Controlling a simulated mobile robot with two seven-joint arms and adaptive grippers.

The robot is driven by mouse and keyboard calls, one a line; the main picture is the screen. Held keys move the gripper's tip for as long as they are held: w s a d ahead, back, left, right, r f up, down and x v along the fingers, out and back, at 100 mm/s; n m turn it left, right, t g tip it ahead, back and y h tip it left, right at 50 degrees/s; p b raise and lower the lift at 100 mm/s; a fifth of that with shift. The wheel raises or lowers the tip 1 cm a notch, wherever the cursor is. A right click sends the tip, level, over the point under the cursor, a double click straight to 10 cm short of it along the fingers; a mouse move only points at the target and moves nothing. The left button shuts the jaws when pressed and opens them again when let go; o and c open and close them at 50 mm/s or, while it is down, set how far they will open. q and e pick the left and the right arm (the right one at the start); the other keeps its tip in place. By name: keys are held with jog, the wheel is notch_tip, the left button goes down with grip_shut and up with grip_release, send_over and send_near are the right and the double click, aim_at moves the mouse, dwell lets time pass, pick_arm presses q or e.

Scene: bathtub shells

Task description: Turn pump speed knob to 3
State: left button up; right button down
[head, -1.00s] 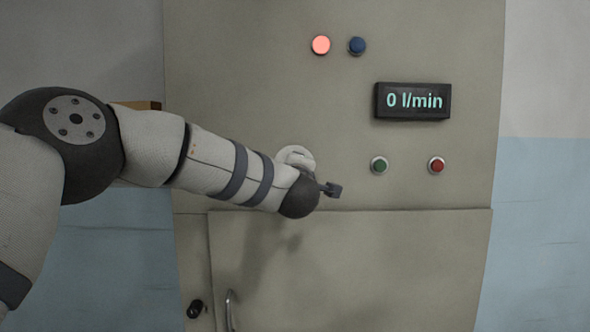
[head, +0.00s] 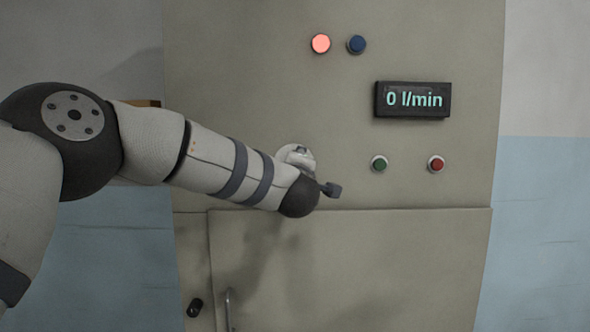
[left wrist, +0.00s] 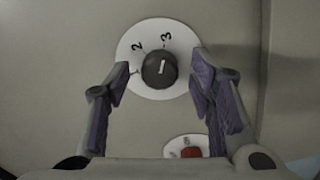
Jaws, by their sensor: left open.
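The pump speed knob (left wrist: 160,69) is a dark round knob with a short white line on its face. It sits on a white round dial plate (left wrist: 127,49) with a 2 and a 3 at its upper edge in the left wrist view. The white line stands nearly upright in that view. My left gripper (left wrist: 161,64) is open, with a finger on either side of the knob and a visible gap to each. In the head view the plate (head: 291,150) is partly hidden behind my left wrist and the knob is not clear. My right gripper is not in view.
A display (head: 413,100) reads 0 l/min. A lit red lamp (head: 320,44) and a blue button (head: 356,45) are above; a green button (head: 379,164) and a red button (head: 436,164) are right. A red switch (left wrist: 190,152) on a white plate is below the knob.

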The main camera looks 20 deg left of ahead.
pick_arm(q)
jog(key=v, duration=1.1)
jog(key=shift+s, duration=0.4)
jog(key=shift+d+r, duration=0.1)
